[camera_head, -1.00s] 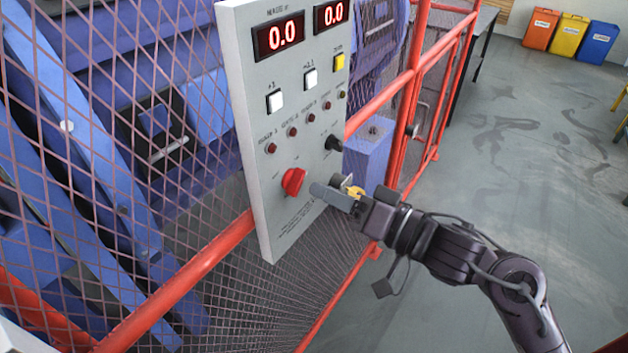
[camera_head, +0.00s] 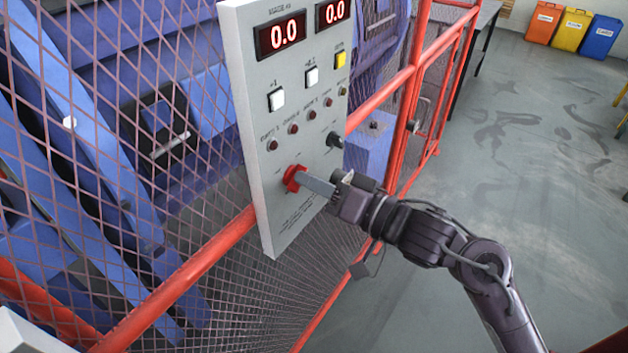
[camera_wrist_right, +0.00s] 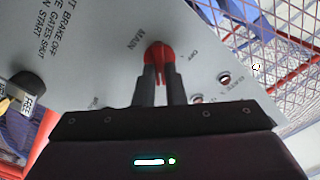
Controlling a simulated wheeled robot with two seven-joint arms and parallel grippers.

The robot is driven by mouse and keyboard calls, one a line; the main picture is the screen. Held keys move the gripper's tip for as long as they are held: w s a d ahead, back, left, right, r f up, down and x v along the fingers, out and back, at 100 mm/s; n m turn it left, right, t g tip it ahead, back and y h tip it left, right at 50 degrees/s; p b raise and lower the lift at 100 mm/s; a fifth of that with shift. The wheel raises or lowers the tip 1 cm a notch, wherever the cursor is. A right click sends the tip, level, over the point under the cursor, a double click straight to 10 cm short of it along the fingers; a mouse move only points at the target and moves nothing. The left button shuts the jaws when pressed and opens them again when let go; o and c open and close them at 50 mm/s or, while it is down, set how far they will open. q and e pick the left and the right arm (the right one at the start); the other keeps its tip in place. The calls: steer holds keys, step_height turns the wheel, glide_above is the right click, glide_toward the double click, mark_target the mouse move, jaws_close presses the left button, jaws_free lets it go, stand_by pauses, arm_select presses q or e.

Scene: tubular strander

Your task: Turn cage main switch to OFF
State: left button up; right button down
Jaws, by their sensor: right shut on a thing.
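The cage main switch is a red rotary knob (camera_head: 293,178) low on the grey control panel (camera_head: 262,110). In the right wrist view the red knob (camera_wrist_right: 159,58) sits between the labels "MAIN" and "OFF". My right gripper (camera_head: 303,178) reaches it from the right. In the wrist view its two dark fingers (camera_wrist_right: 159,72) are shut on the knob, one on each side. The fingers partly hide the knob. My left gripper is not in view.
A black knob (camera_head: 334,140) is up and right of the red one. Displays (camera_head: 281,35) reading 0.0, buttons and small lamps are above. Red rails (camera_head: 170,290) and wire mesh border the panel. Bins (camera_head: 570,32) stand far off on open floor.

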steer(key=shift+n, duration=0.3)
steer(key=n+b, duration=0.2)
steer(key=n, duration=0.3)
steer(key=n+b, duration=0.2)
steer(key=n, duration=0.4)
steer(key=n+b, duration=0.2)
steer(key=n, duration=0.4)
steer(key=shift+s+a, duration=0.25)
steer(key=shift+s, duration=0.05)
steer(key=shift+n+b, duration=0.3)
steer(key=shift+b, duration=0.05)
steer(key=c, duration=1.5)
jaws_free()
